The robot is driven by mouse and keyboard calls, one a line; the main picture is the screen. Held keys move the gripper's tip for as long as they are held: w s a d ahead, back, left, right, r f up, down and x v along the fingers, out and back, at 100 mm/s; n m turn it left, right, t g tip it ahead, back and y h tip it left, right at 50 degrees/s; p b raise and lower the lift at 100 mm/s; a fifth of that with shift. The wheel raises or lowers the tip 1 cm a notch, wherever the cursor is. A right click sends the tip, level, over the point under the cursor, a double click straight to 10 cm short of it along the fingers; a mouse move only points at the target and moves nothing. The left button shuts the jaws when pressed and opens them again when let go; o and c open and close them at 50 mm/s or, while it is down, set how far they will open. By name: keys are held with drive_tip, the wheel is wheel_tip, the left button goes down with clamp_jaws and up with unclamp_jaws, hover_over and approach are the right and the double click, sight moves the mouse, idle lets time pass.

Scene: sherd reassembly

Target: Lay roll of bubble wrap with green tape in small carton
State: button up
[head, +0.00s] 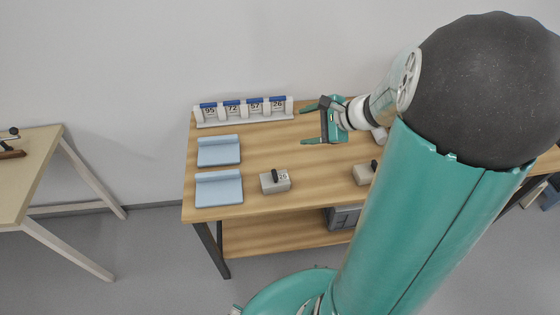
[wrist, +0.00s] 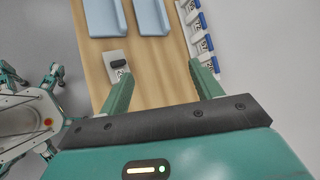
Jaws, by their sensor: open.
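I see no roll of bubble wrap with green tape and no small carton in either view. Part of the bench is hidden behind my arm in the head view. My gripper (head: 303,124) is open and empty above the back middle of the wooden bench (head: 320,165), pointing left. In the wrist view my open gripper (wrist: 161,70) has only bare wood between its fingers.
Two blue trays (head: 218,190) lie at the bench's left end. A rack of numbered cards (head: 243,122) stands at the back. Grey blocks with black knobs (head: 275,184) sit near the front. A grey box (head: 345,219) is on the lower shelf. Another table (head: 35,165) stands left.

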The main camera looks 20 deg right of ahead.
drive_tip(key=s+a+r+n+g+h, duration=0.1)
drive_tip(key=s+a+r+n+h, duration=0.1)
drive_tip(key=s+a+r+n, duration=0.3)
drive_tip(key=s+a+r+n+g+h, duration=0.2)
drive_tip(key=s+a+r+n, duration=0.3)
drive_tip(key=s+a+n, duration=0.6)
drive_tip(key=n+h, duration=0.1)
drive_tip(key=n, duration=0.2)
drive_tip(key=shift+r+h, duration=0.25)
drive_tip(key=shift+h, duration=0.05)
drive_tip(key=shift+o, duration=0.4)
drive_tip(key=shift+s+d+r+n, duration=0.15)
drive_tip(key=shift+s+n, duration=0.05)
drive_tip(key=shift+n, duration=0.1)
drive_tip(key=c, duration=0.7)
drive_tip(key=shift+a, duration=0.2)
